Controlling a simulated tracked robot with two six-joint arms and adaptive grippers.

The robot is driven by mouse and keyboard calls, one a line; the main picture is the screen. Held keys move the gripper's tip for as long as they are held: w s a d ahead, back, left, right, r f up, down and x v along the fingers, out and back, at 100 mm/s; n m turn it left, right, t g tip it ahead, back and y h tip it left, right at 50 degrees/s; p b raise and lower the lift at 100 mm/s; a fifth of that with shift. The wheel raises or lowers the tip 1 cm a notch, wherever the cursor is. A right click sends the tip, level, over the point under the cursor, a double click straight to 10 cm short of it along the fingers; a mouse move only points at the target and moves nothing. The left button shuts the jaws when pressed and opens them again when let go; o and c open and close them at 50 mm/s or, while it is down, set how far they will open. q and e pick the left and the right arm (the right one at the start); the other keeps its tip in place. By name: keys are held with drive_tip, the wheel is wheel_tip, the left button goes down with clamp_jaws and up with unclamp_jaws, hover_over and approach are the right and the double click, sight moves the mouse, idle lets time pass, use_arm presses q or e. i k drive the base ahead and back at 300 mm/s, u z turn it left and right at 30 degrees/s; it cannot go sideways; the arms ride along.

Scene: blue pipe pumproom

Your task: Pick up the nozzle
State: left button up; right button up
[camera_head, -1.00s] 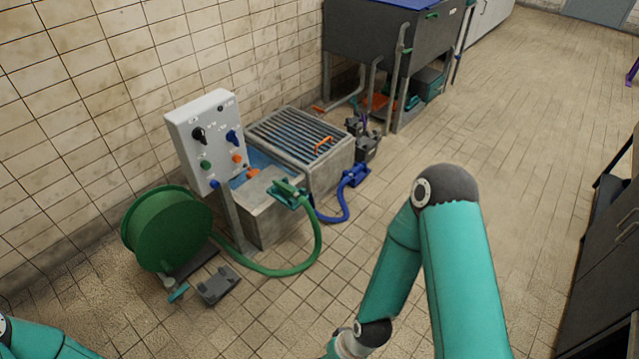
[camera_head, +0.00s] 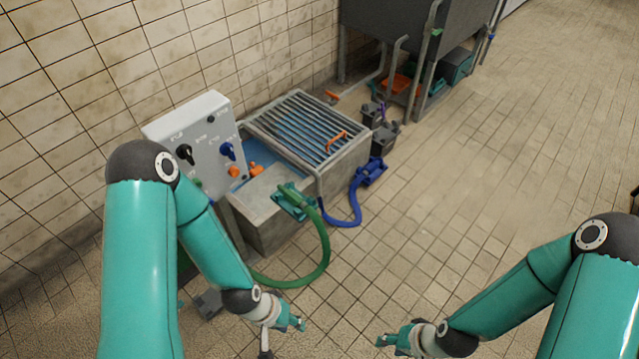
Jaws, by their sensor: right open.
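The green nozzle (camera_head: 289,191) sits in a teal holder on top of the concrete block, with the green hose (camera_head: 326,255) curving down from it to the floor. My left gripper (camera_head: 292,325) is low in the picture, below the nozzle and apart from it. Its fingers are too small to tell whether they are open. My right gripper (camera_head: 385,341) is open and empty at the lower right, further from the nozzle. Neither gripper touches the nozzle.
A grey control panel (camera_head: 200,140) stands left of the concrete block. Behind the block is a grated basin (camera_head: 305,125). A blue hose (camera_head: 352,212) with a blue fitting (camera_head: 370,170) lies to the right. The tiled floor (camera_head: 470,180) on the right is clear.

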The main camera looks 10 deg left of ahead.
sight(298, 202)
drive_tip(key=u, duration=0.05)
drive_tip(key=i, duration=0.95)
drive_tip(key=u, duration=0.7)
drive_tip(key=i, duration=0.5)
drive_tip(key=u, duration=0.4)
drive_tip(key=k, duration=0.95)
drive_tip(key=u, duration=0.2)
drive_tip(key=i, duration=0.9)
drive_tip(key=z, duration=0.05)
